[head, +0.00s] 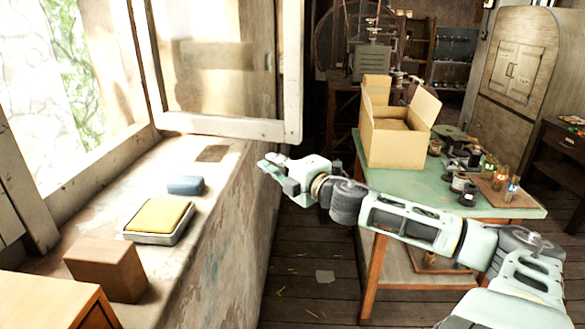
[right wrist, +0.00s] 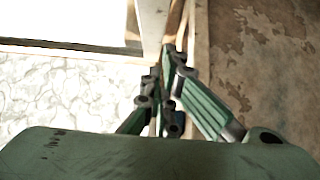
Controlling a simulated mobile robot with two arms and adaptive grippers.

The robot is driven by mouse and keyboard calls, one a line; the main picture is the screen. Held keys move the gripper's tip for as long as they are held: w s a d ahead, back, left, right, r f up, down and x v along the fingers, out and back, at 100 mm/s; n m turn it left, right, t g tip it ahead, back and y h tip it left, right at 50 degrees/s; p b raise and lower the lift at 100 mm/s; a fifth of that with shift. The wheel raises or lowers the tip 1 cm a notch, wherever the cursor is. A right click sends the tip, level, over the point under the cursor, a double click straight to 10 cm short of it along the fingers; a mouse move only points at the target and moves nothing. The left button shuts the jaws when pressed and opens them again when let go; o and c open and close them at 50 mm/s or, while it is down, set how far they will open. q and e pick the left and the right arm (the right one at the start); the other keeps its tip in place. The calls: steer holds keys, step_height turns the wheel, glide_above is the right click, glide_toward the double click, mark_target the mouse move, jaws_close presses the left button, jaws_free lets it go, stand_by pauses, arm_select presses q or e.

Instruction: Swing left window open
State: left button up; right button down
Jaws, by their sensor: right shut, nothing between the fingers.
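The left window (head: 230,127) is a pale wooden sash with a glass pane. In the head view it stands swung inward from the wall opening, its free edge post (head: 293,75) toward the room. My right gripper (head: 268,167) is shut and empty. In the head view it appears just below the sash's lower rail, near the sill edge; I cannot tell if it touches the window. In the right wrist view the right gripper's fingers (right wrist: 166,75) are together beside pale wooden framing (right wrist: 152,25). My left gripper is not in view.
On the sill (head: 215,190) are a blue block (head: 186,185), a yellow sponge-like pad (head: 158,215) in a tray and a brown block (head: 106,268). A green-topped table (head: 345,160) with a cardboard box (head: 395,140) stands right. Floor (head: 310,265) shows between sill wall and table.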

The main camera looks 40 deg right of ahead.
steer(key=shift+s+d+p, duration=0.2)
steer(key=shift+s, duration=0.65)
steer(key=shift+s+d+p, duration=0.25)
steer(key=shift+s, duration=0.55)
steer(key=shift+s+d+p, duration=0.2)
steer(key=shift+s, duration=0.65)
